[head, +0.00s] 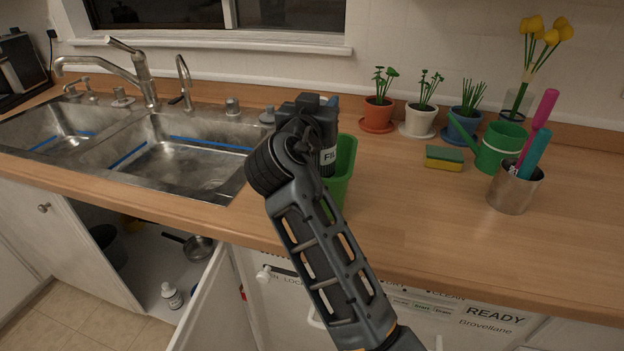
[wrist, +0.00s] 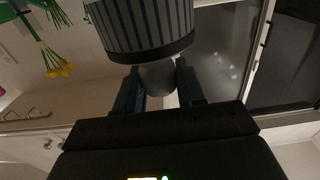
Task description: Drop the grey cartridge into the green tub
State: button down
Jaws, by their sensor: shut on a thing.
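My gripper (wrist: 158,84) is shut on that neck. In the head view the gripper is mostly hidden behind my wrist, above the cartridge. The green tub (head: 345,172) stands on the counter beside the sink. The cartridge overlaps the tub's opening in the head view; I cannot tell how far above or inside it is.
A double steel sink (head: 195,165) with tall taps lies to the left. On the right stand a sponge (head: 444,158), a green watering can (head: 497,150), a steel cup (head: 514,191) and several potted plants. The front right counter is clear. A cabinet door (head: 203,305) stands open below.

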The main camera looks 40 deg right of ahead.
jog(key=c, duration=0.6)
grip_release()
jog(key=b+v, duration=0.2)
jog(key=v, duration=0.5)
jog(key=shift+s+a, duration=0.25)
jog(key=shift+a, duration=0.1)
